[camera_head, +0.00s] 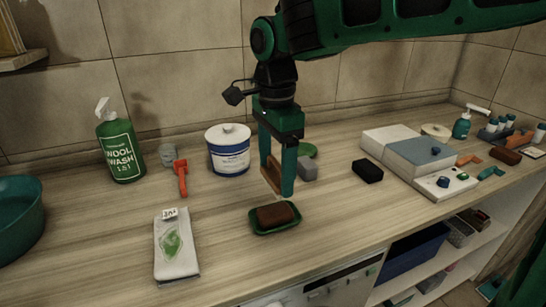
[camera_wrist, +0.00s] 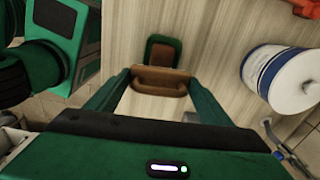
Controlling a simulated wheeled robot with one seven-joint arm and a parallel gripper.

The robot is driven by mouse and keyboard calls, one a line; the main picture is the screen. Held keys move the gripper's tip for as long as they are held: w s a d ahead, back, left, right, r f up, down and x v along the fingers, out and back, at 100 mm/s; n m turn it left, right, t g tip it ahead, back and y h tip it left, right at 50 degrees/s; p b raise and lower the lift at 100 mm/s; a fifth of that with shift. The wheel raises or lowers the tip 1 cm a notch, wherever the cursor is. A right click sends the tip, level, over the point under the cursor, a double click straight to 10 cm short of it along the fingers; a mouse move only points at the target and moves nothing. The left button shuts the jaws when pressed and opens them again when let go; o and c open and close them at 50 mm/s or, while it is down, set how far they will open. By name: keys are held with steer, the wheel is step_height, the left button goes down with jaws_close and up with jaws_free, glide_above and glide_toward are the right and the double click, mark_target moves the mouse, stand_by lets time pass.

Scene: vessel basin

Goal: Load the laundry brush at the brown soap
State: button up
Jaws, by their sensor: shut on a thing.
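My gripper (camera_head: 277,186) is shut on the laundry brush (camera_head: 271,184), a wooden brown block held crosswise between the two green fingers. The brush also shows between the fingertips in the wrist view (camera_wrist: 160,82). The brown soap (camera_head: 275,214) lies in a small green dish (camera_head: 262,229) on the counter. In the head view, the brush is just above and behind the soap. In the wrist view, the soap (camera_wrist: 161,53) shows beyond the brush, partly covered by it. The brush appears raised and apart from the soap; its bristles are hard to make out.
A white and blue tub (camera_head: 228,158) stands left of my gripper. A grey block (camera_head: 308,169) and a black block (camera_head: 368,171) are to the right. A red-handled tool (camera_head: 181,178), a green wool wash bottle (camera_head: 120,150) and a white packet (camera_head: 175,247) are further left.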

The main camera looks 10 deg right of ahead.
steer(key=shift+w+f, duration=0.2)
steer(key=shift+f, duration=2.8)
steer(key=shift+s+f, duration=0.1)
steer(key=shift+f, duration=0.45)
steer(key=shift+r, duration=0.1)
steer(key=shift+r, duration=3.45)
